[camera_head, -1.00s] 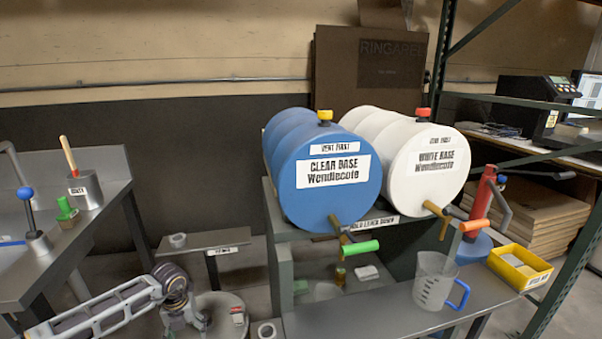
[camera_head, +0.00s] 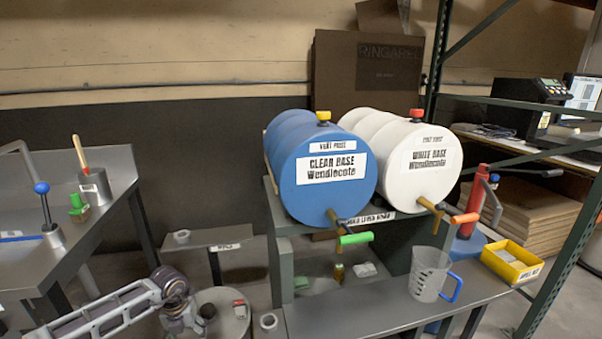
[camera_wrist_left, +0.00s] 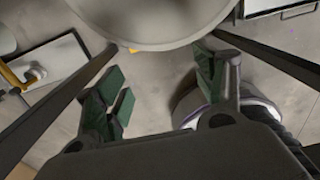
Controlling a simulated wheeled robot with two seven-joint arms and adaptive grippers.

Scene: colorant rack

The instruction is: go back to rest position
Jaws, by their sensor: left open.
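My left arm (camera_head: 105,315) comes in at the lower left of the head view, with its bent joint above the floor near a round grey drum top. Its gripper is not clearly seen there. In the left wrist view my left gripper (camera_wrist_left: 160,92) is open, its two green-padded fingers apart with nothing between them. A round grey surface (camera_wrist_left: 150,25) lies beyond the fingertips at the top of that view; I cannot tell what it is. My right gripper is in neither view.
A blue drum (camera_head: 308,195) and white drum (camera_head: 425,175) lie on a rack. A clear jug (camera_head: 424,285) and yellow bin (camera_head: 511,265) stand on the bench (camera_head: 350,318) below. A grey table (camera_head: 35,265) is at left. A green shelf post (camera_head: 440,60) stands at right.

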